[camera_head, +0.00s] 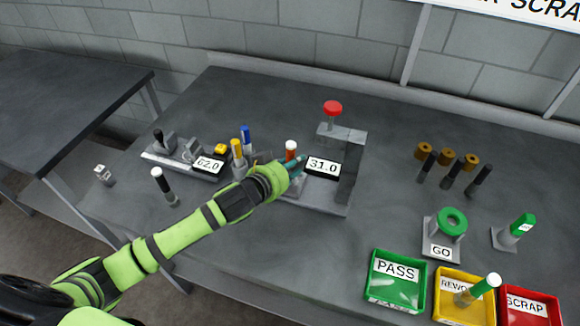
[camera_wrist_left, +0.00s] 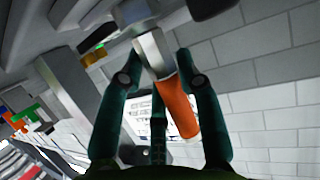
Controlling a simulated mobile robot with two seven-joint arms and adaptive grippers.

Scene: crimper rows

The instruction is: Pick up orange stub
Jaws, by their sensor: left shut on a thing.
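The orange stub (camera_head: 291,151) has an orange body with a pale top in the head view. It stands at the press-like stand (camera_head: 341,134) beside the 31.0 display (camera_head: 323,167). In the left wrist view the orange stub (camera_wrist_left: 178,108) lies between my teal fingers, with a grey metal part at its end. My left gripper (camera_head: 297,166) is shut on the stub; it also shows in the left wrist view (camera_wrist_left: 165,85). The fingers and wrist hide part of the stub in the head view. My right gripper is out of view.
A fixture with a 62.0 display (camera_head: 208,165) and yellow and blue stubs (camera_head: 246,138) stand left of my gripper. A red knob (camera_head: 333,107) tops the stand. PASS (camera_head: 370,295), REWORK (camera_head: 440,312) and SCRAP (camera_head: 545,322) trays sit front right.

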